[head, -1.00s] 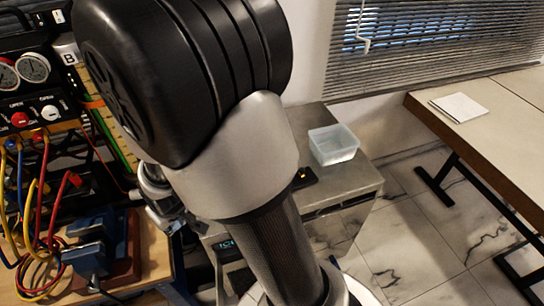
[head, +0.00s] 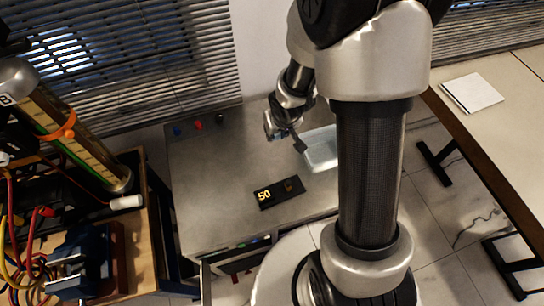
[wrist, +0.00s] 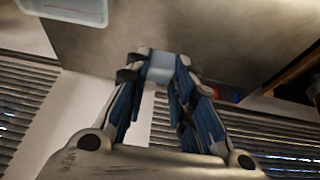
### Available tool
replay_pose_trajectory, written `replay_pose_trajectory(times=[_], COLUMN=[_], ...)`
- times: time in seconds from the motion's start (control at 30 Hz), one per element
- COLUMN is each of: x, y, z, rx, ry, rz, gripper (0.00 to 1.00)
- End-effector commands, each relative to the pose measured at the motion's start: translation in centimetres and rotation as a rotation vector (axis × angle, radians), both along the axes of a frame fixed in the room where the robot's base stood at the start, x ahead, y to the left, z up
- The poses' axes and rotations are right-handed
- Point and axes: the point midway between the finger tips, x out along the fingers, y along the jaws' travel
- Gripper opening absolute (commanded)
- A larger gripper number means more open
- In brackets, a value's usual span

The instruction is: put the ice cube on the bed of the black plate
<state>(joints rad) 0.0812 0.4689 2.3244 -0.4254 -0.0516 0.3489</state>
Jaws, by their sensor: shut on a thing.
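My gripper (head: 285,139) is above the grey metal bench, just left of the clear tub, in the head view. In the wrist view its two fingers are shut on a pale blue, translucent ice cube (wrist: 160,69), held between the fingertips. I cannot make out the cube in the head view. The black plate (head: 269,203) lies on the bench, nearer the front than my gripper. It carries a yellow "50" and a small dark gold patch at its right. The plate does not show in the wrist view.
The clear tub (head: 321,154) stands on the bench, partly behind my arm; the wrist view shows it at upper left (wrist: 70,8). Coloured knobs (head: 198,124) line the bench's back left. The bench left of the plate is clear. A cluttered gauge rig (head: 75,130) stands at left.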

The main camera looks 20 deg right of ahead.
Motion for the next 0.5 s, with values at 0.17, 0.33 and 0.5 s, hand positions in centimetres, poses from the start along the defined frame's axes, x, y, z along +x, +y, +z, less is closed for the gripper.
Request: replay_pose_trajectory(times=[0.17, 0.33, 0.5], x=[0.4, 0.5, 0.4], y=[-0.5, -0.5, -0.5], z=[1.1, -1.2, -4.8], rx=[0.008, 0.01, 0.01], ry=[0.004, 0.004, 0.005], rz=[0.001, 0.002, 0.002], gripper=[0.1, 0.1, 0.1])
